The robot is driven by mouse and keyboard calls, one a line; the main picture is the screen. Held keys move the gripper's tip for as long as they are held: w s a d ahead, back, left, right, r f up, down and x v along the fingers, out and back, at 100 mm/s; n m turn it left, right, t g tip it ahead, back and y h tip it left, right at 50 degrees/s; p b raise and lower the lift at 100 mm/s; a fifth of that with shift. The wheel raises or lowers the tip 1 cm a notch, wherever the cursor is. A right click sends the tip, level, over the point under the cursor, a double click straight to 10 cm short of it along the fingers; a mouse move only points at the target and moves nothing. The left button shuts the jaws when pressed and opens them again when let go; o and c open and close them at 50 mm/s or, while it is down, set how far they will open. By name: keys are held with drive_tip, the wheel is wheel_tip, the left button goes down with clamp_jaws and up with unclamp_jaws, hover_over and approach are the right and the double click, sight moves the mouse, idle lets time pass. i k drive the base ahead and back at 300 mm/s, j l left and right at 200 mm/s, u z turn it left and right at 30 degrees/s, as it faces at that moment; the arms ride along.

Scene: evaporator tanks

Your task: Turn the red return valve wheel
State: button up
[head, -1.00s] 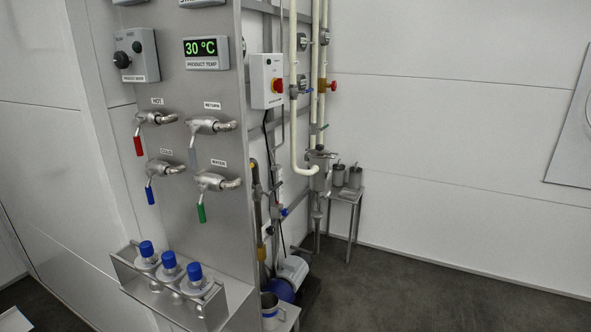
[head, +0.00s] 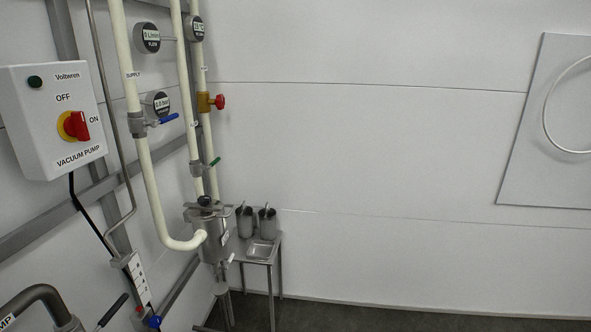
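The red return valve wheel (head: 219,102) is small and sits at the right side of a brass-coloured valve body (head: 204,102) on the rightmost cream pipe, against the back wall. It is in the upper left-middle of the head view and is unobstructed. My gripper is not in the head view, so whether it is open or shut is hidden.
A vacuum pump box (head: 58,120) with a red switch is close at the left. A blue-handled valve (head: 168,118) and a green-handled valve (head: 214,162) are on neighbouring pipes. A small steel table (head: 262,254) with metal cups stands below. The floor at the right is clear.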

sight(220, 101)
drive_tip(key=i+z, duration=0.1)
drive_tip(key=i, duration=0.75)
drive_tip(key=i+l+u, duration=0.2)
drive_tip(key=i+u, duration=0.2)
drive_tip(key=i, duration=0.15)
drive_tip(key=i+l+u, duration=0.4)
drive_tip(key=i+l, duration=0.55)
drive_tip(key=l, duration=0.2)
drive_tip(key=i+l+z, duration=0.1)
drive_tip(key=l, duration=0.35)
drive_tip(key=i+l+z, duration=0.1)
drive_tip(key=l, duration=0.4)
